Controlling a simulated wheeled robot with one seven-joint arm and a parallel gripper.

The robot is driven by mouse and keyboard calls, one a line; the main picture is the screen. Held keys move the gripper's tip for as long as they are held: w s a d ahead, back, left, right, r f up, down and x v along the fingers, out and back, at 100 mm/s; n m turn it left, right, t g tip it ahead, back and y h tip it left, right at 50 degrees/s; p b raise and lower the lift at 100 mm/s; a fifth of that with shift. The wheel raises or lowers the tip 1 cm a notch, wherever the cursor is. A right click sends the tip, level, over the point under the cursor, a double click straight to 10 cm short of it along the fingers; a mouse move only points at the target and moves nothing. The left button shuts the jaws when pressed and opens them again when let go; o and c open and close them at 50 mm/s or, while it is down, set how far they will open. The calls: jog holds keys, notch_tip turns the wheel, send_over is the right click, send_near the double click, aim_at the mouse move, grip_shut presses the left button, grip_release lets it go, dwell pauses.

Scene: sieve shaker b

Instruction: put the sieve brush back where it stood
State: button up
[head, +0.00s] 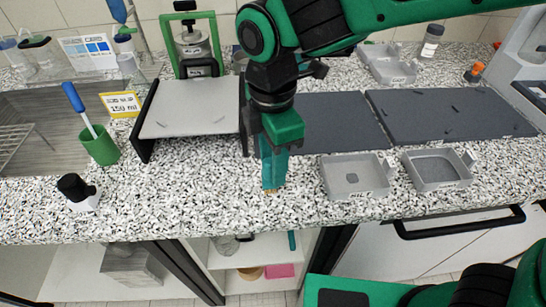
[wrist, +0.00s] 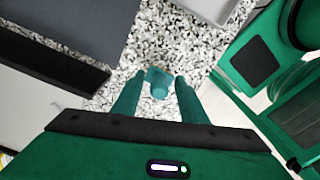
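The sieve brush (wrist: 158,81) is teal and sits between the two fingertips of my gripper (wrist: 160,88) in the wrist view. In the head view my gripper (head: 273,160) points down over the front of the speckled counter (head: 225,205). The brush's tan lower end (head: 269,188) shows just below the fingers, at or very near the counter top. Most of the brush is hidden there by the fingers.
Two grey trays (head: 355,178) (head: 440,168) stand just right of my gripper. A grey platform (head: 190,108) and dark mats (head: 445,115) lie behind. A green cup (head: 100,147) with a blue-handled tool and a small black-topped object (head: 77,190) stand left. The front counter strip is clear.

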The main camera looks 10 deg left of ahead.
notch_tip(320, 180, up, 12)
dwell(0.6)
jog(key=shift+r, duration=0.1)
jog(key=w+d+f+m, duration=0.2)
jog(key=d+m, duration=0.3)
jog(key=d, duration=0.4)
jog(key=w+d+f+m, duration=0.1)
jog(key=w+d+m, duration=0.3)
jog(key=d, duration=0.5)
jog(key=w+d+f+m, duration=0.1)
jog(key=d+f+m, duration=0.1)
jog(key=d+m, duration=0.5)
jog(key=s+d+f+m, duration=0.3)
jog(key=s+d+m, duration=0.4)
jog(key=d, duration=0.3)
jog(key=s+d+f+m, duration=0.4)
jog(key=s+d+m, duration=0.3)
jog(key=d, duration=0.4)
jog(key=shift+d+f+m, duration=0.25)
jog(key=shift+d+m, duration=0.05)
jog(key=shift+s, duration=0.1)
